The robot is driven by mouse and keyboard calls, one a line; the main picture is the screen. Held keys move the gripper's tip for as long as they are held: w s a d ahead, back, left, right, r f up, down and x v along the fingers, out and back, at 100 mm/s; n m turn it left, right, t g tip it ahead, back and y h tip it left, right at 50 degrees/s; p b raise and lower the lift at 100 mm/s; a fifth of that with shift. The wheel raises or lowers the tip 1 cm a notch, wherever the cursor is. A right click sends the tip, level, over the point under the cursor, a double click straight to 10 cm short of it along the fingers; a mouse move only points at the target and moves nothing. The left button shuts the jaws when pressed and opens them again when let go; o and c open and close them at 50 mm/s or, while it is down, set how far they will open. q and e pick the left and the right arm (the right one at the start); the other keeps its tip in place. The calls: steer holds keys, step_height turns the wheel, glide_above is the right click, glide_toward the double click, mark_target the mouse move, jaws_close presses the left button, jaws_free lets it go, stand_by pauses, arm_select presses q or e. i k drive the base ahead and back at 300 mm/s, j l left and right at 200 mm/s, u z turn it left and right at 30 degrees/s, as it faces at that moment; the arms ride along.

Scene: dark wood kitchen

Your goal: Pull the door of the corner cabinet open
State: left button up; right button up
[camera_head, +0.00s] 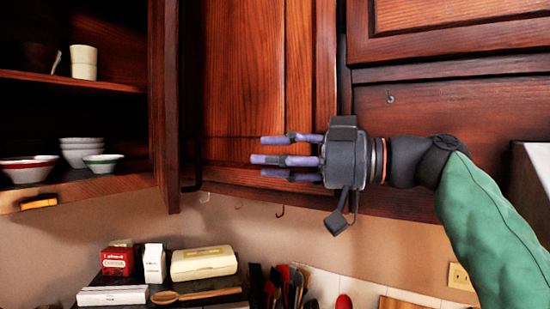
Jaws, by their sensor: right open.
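A reddish-brown wooden cabinet front (243,70) fills the middle of the view, set back in the corner. To its left, a narrow wooden panel (165,110), likely a door seen nearly edge-on, stands beside an open-fronted cabinet. A dark, thin bar like a handle (192,160) shows just right of that panel. My right gripper (260,157) comes in from the right and points left, its purple fingers spread and empty. It is in front of the lower part of the middle cabinet front, right of the bar. Whether any finger touches wood cannot be told. My left gripper is not in view.
Shelves at left (60,80) hold bowls (82,152) and a cup (84,62). Below, boxes (118,260) and several utensils (285,285) stand against the wall. Small hooks (280,211) hang under the cabinets. The space between cabinets and counter is mostly free.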

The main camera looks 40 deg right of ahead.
mark_target(166, 136)
steer(key=k+j, duration=0.45)
steer(key=j, duration=0.25)
steer(key=k+j, duration=0.25)
steer(key=j, duration=0.15)
